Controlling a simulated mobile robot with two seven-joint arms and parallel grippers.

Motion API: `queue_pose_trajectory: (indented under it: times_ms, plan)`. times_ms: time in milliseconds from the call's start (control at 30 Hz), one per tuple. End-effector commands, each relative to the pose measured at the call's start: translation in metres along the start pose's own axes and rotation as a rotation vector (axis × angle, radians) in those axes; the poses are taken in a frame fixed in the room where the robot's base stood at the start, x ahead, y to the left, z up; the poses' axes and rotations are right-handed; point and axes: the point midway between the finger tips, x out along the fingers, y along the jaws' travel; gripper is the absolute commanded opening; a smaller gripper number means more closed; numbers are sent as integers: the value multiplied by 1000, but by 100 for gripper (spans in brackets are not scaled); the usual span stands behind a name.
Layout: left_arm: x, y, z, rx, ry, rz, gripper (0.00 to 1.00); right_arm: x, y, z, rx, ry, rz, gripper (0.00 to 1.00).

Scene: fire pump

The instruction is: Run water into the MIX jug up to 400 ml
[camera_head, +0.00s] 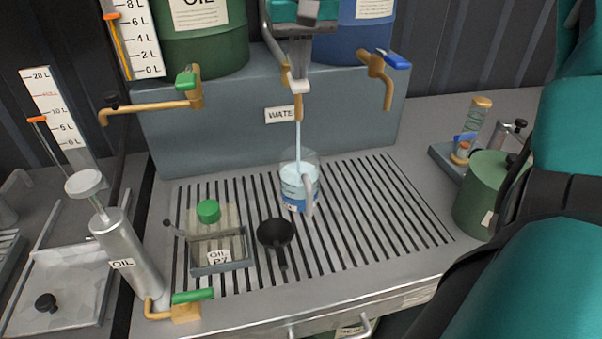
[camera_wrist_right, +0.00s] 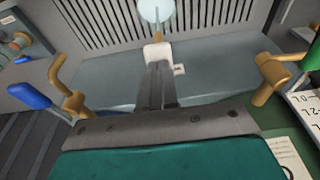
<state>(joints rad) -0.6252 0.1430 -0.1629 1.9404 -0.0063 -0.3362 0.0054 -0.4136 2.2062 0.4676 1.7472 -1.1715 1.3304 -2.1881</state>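The clear MIX jug (camera_head: 299,190) stands on the slatted grate under the water tap (camera_head: 298,106). A thin stream (camera_head: 299,145) runs from the tap into the jug. Pale water shows inside it; the level against its marks is too small to read. Its handle faces the front right. My right gripper (camera_head: 300,76) is above the tap, its fingers close together with tips at the white tap lever (camera_head: 300,87). In the right wrist view the fingers (camera_wrist_right: 157,72) reach the white lever (camera_wrist_right: 157,52), with the jug (camera_wrist_right: 155,10) beyond. My left gripper is not in view.
A tap with a green handle (camera_head: 187,80) stands left and one with a blue handle (camera_head: 397,61) right. A black funnel (camera_head: 275,233) and an oil tray (camera_head: 220,262) sit on the grate (camera_head: 385,205). A green can (camera_head: 484,195) stands right beside my arm.

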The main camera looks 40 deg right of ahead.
Motion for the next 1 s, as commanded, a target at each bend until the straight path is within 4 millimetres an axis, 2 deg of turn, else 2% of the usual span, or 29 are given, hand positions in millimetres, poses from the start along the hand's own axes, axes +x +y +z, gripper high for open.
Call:
queue_pose_trajectory:
  times_ms: [367,667,1000]
  plan:
    - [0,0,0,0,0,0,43,-1,0,0,1,-2,2,0]
    - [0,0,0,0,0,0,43,-47,0,-10,1,2,1,0]
    - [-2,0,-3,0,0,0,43,-54,0,-9,-1,0,0,0]
